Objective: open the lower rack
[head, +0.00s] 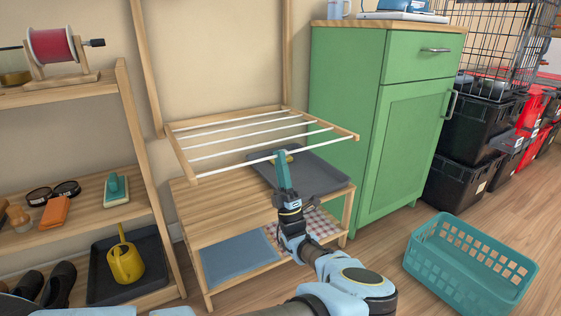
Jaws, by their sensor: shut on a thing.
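The lower rack (176,146), a pale wooden frame with several white rods, juts out from the wall at a near-level angle above a low wooden bench. Its back edge meets tall wooden uprights on the wall. My gripper (281,155) reaches up from below at the rack's front white rod, right of its middle. The gripper is shut on that front rod. The fingertips are small here and partly hide the rod.
Under the rack stands the bench (205,215) with a grey tray (325,177) on top. A green cabinet (345,92) stands close on the right. A teal basket (465,262) sits on the floor at right. Shelves with a yellow watering can (125,262) stand left.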

